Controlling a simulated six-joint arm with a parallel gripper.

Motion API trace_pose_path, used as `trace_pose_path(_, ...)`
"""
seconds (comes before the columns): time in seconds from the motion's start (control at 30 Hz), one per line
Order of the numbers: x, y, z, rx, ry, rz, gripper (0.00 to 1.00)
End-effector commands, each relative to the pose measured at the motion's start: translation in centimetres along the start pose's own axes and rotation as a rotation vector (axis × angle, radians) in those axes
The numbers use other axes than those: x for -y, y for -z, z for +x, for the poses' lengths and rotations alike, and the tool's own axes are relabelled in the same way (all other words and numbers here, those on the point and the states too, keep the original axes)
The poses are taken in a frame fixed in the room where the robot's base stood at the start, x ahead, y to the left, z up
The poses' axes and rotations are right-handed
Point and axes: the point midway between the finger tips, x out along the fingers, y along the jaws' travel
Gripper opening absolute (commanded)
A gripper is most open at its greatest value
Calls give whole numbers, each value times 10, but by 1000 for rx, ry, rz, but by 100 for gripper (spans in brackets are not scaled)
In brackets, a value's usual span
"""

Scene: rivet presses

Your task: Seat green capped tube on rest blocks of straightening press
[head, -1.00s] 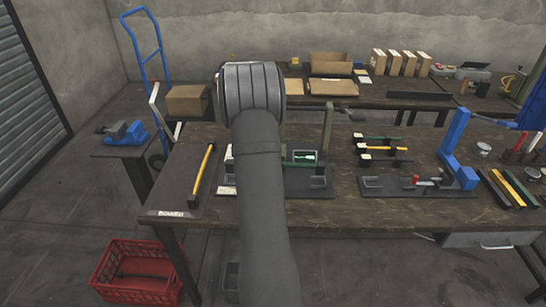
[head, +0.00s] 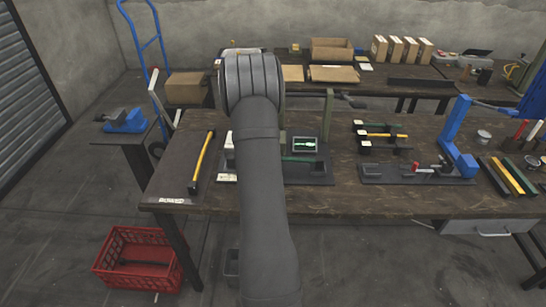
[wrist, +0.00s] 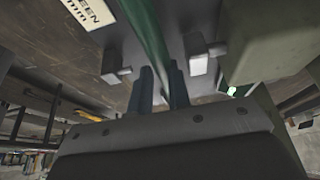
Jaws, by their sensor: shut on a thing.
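The green tube (wrist: 146,35) runs up from between the fingers of my gripper (wrist: 162,85) in the wrist view; the gripper is shut on it. In the head view, part of the green tube (head: 300,159) shows right of my arm, over the dark base of the straightening press (head: 310,179). A block (head: 319,170) stands on that base near the tube's right end. My arm hides the gripper and the left part of the press there. In the wrist view, blocks stand left (wrist: 115,72) and right (wrist: 202,64) of the tube. I cannot tell whether the tube touches its rests.
A small screen (head: 304,145) and a green post (head: 328,115) stand at the press. A rack with several tubes (head: 381,135) and a blue press (head: 455,135) are to the right. A red crate (head: 145,262) is on the floor.

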Motion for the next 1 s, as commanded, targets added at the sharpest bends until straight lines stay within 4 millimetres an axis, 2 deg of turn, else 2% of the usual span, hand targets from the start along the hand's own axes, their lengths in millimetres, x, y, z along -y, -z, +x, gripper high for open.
trace_pose_path(0.93,0,-5,12,0,0,0,0)
trace_pose_path(0.97,0,-5,12,0,0,0,21)
trace_pose_path(1.0,0,-5,12,0,0,0,29)
